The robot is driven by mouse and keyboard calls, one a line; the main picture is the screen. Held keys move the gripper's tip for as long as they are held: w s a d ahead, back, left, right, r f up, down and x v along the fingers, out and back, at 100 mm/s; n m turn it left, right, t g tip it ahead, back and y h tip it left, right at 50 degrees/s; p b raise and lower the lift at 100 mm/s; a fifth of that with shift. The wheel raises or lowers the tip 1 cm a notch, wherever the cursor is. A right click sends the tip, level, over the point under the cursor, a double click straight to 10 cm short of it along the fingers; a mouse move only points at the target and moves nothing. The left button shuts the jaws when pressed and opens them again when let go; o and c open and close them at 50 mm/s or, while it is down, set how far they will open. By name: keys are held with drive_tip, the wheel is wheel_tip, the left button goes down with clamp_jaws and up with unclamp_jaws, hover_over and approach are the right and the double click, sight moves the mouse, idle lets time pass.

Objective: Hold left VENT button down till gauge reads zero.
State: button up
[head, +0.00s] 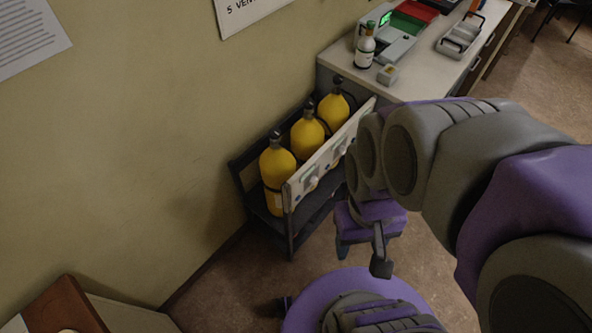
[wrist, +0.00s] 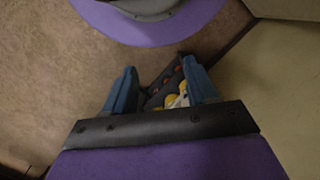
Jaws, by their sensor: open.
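A dark rack (head: 248,190) against the wall holds three yellow cylinders (head: 276,168) standing in a row. A pale panel (head: 326,158) runs along the front of the rack and carries small fittings. The left fitting (head: 311,181) is in view, but I cannot tell gauge from button or read any dial. My gripper (head: 362,254) is open and empty, low over the floor to the right of the rack, apart from the panel. In the wrist view my gripper (wrist: 160,82) has its fingers spread, with part of the rack (wrist: 163,85) showing between and beyond them.
A counter (head: 420,68) behind the rack holds a bottle (head: 365,48), a device with a green display (head: 390,35) and a grey tray (head: 459,38). A brown-topped piece of furniture (head: 62,308) stands at the lower left. Bare floor lies in front of the rack.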

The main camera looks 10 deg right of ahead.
clamp_jaws()
idle(0.3)
idle(1.1)
